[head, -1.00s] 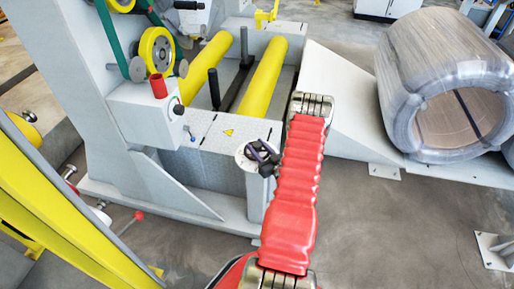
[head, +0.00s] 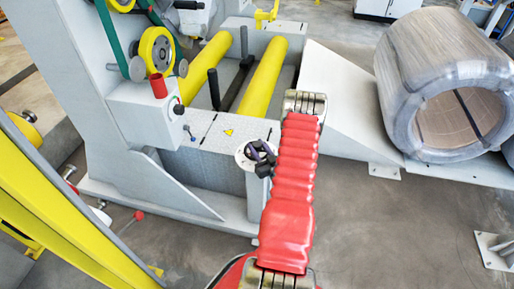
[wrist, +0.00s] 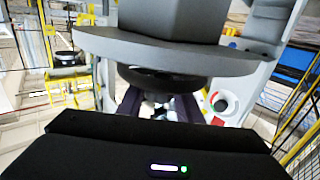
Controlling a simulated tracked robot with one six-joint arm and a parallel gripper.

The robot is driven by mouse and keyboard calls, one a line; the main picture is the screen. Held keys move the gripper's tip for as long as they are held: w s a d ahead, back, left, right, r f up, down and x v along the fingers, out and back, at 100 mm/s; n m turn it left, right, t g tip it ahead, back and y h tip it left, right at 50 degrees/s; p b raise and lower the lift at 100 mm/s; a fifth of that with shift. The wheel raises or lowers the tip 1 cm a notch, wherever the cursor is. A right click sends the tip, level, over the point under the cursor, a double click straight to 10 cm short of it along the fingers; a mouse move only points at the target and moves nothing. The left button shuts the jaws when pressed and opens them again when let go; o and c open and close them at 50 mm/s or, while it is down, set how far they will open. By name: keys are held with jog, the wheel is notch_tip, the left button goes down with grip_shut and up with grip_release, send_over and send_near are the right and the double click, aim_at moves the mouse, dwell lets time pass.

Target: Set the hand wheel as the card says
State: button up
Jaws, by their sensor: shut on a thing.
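My gripper (head: 259,153) is at the front corner of the machine's grey block, over a pale round plate (head: 241,155). In the wrist view its two dark purple fingers (wrist: 160,106) are at the black hand wheel (wrist: 165,82), shut on it. The wheel sits close against a large grey disc (wrist: 170,43). In the head view the gripper and arm hide most of the wheel. I cannot read any card or wheel mark in these views.
Yellow rollers (head: 262,77) lie behind the block. A control box with a red button (head: 158,86) stands to the left. A wrapped coil (head: 405,85) lies at the right. A dial with red and green marks (wrist: 221,102) shows beside the wheel. The floor in front is open.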

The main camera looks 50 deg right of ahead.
jog(key=shift+a+m+g+h, duration=0.1)
jog(key=shift+m+g+h, duration=3.15)
jog(key=shift+h, duration=0.45)
jog(key=shift+w+m+g+h, duration=0.1)
jog(key=shift+m+g+h, duration=1.05)
jog(key=shift+g, duration=0.7)
jog(key=shift+m+g+h, duration=0.25)
jog(key=shift+m+g, duration=1.05)
jog(key=shift+g, duration=0.5)
jog(key=o, duration=1)
jog(key=shift+o, duration=0.2)
jog(key=s+a, duration=0.2)
jog(key=a, duration=1.1)
jog(key=shift+a, duration=0.3)
jog(key=shift+f, duration=0.15)
